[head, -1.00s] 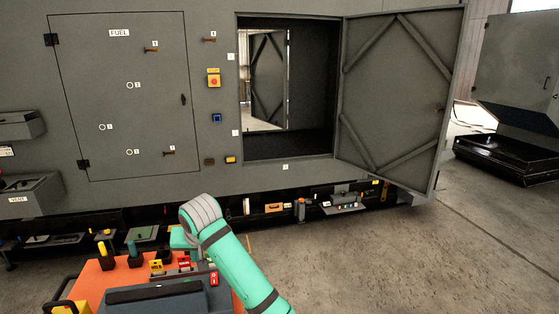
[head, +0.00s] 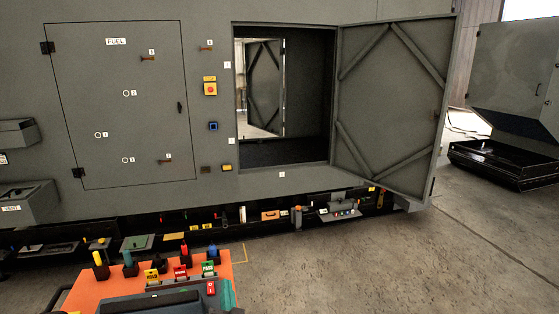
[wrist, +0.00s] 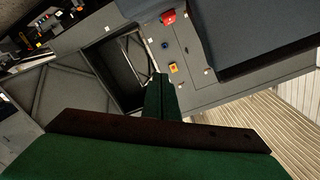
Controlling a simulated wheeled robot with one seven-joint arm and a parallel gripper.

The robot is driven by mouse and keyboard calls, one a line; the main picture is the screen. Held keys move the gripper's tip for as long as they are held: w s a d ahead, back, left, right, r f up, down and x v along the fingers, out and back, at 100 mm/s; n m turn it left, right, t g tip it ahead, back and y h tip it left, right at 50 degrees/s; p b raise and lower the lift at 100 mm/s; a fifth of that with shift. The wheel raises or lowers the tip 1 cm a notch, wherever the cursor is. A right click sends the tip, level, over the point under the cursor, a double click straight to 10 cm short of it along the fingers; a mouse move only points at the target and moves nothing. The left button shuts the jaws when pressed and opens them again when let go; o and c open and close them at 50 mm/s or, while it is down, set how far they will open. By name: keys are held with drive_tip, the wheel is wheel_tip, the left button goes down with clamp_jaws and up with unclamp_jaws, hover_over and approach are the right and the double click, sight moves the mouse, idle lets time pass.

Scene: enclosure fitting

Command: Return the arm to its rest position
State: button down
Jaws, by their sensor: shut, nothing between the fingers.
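My gripper (wrist: 161,92) shows in the wrist view, its two green fingers together and nothing between them. It points at the grey enclosure, whose open doorway (wrist: 117,75) lies beyond the fingers. In the head view the gripper is out of sight; only a small teal piece of my arm (head: 229,298) shows at the bottom edge, beside the orange deck. The enclosure (head: 280,190) stands ahead with its right door (head: 390,105) swung wide open and its FUEL door (head: 115,110) shut.
An orange deck (head: 90,292) with several coloured handles and tags is at the bottom left. A shelf of small parts (head: 340,210) runs under the enclosure. A grey cabinet on a black base (head: 515,165) stands at the right. The floor (head: 400,265) at lower right is clear.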

drive_tip(key=s+d+f+h, duration=0.2)
drive_tip(key=s+d+f, duration=0.2)
drive_tip(key=s+f, duration=0.65)
drive_tip(key=s+d+f+h, duration=0.1)
drive_tip(key=s+d+f, duration=0.4)
drive_tip(key=s, duration=1)
drive_tip(key=shift+n+g+h, duration=0.5)
drive_tip(key=shift+n+h, duration=0.2)
drive_tip(key=s+d, duration=0.1)
drive_tip(key=s, duration=0.3)
drive_tip(key=s+d+f, duration=0.1)
drive_tip(key=s, duration=0.3)
drive_tip(key=s+d+f, duration=0.1)
drive_tip(key=s, duration=0.4)
drive_tip(key=s+d+r+n, duration=0.2)
drive_tip(key=s+d+r, duration=0.1)
drive_tip(key=s, duration=0.7)
drive_tip(key=shift+s+r+g, duration=0.2)
drive_tip(key=shift+s+g, duration=0.1)
drive_tip(key=shift+s, duration=0.05)
